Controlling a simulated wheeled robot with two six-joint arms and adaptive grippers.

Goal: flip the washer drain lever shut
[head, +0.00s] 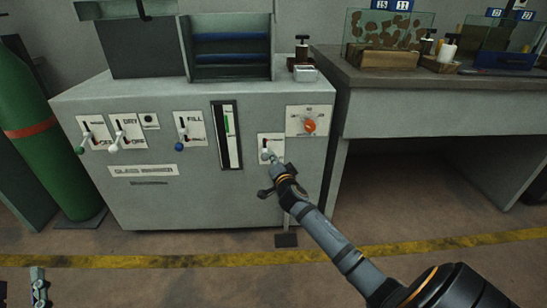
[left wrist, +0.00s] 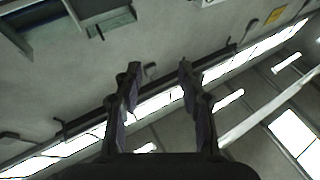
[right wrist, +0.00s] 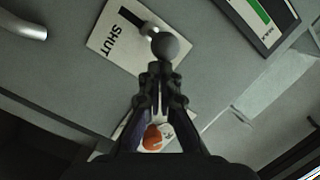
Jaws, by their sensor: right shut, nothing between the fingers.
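The drain lever sits on a small white plate (head: 277,142) low on the right of the grey washer's front (head: 200,200). In the right wrist view, the plate (right wrist: 105,40) reads SHUT at one end, and the lever ends in a grey ball knob (right wrist: 170,46). My right gripper (head: 273,162) is shut and empty, its tips right at the knob; the right wrist view also shows these closed tips (right wrist: 161,75) just below the ball. Whether they touch is unclear. My left gripper (left wrist: 157,72) is open and empty, away from the washer, facing walls and bright lights.
Other levers with green, white and blue knobs (head: 179,146), a level gauge (head: 228,135) and an orange dial (head: 310,126) are on the same front. A bench (head: 440,95) stands to the right. A green cylinder (head: 48,150) stands left.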

